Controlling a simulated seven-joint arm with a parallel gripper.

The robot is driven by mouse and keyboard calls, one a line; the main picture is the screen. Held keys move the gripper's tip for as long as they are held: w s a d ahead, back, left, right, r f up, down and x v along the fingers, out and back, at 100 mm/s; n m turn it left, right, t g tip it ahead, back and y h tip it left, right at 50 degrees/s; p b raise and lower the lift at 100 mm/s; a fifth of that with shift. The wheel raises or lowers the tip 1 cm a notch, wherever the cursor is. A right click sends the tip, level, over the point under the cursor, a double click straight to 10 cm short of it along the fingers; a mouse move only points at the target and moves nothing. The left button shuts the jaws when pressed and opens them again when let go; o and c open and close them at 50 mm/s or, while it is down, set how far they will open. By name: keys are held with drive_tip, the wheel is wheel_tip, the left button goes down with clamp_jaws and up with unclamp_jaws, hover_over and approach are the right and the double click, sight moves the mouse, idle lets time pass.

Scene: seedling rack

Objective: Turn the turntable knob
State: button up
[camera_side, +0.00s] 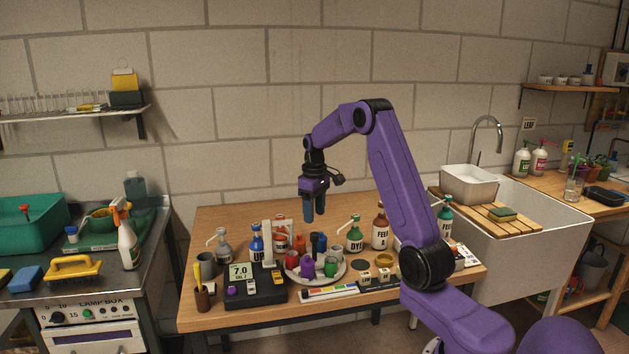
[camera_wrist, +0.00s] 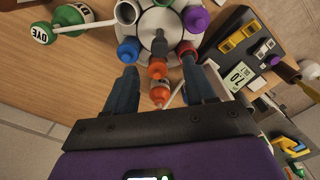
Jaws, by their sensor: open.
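The turntable (camera_side: 342,274) is a round pale grey plate on the wooden table, crowded with small coloured bottles. In the wrist view its pale plate (camera_wrist: 146,22) shows at the top, with a dark grey knob (camera_wrist: 160,42) near its middle. The bottles largely hide the knob in the side view, so I cannot pick it out there. My gripper (camera_side: 314,220) points down, open and empty, well above the turntable. In the wrist view the blue fingers (camera_wrist: 159,70) are spread, with an orange-capped bottle (camera_wrist: 158,70) seen between them.
A meter box (camera_side: 255,287) stands left of the turntable. A colour strip (camera_side: 335,292) lies in front. The table's back left is clear.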

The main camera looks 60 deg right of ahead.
wheel_tip(320, 180, up, 10)
drive_tip(key=shift+r, duration=0.2)
idle(0.5)
drive_tip(key=a+n, duration=0.3)
drive_tip(key=a, duration=1.3)
drive_tip(key=s+a+f+n, duration=0.2)
drive_tip(key=s+a+n, duration=0.2)
drive_tip(key=s+a, duration=0.9)
drive_tip(key=s+a+f+n, duration=0.2)
drive_tip(key=s, duration=0.7)
drive_tip(key=s+a+f+n, duration=0.2)
drive_tip(key=s+f+n, duration=0.1)
drive_tip(key=s, duration=0.7)
drive_tip(key=shift+a+f+n, duration=0.3)
drive_tip(key=shift+a+f, duration=0.05)
drive_tip(key=shift+a, duration=0.05)
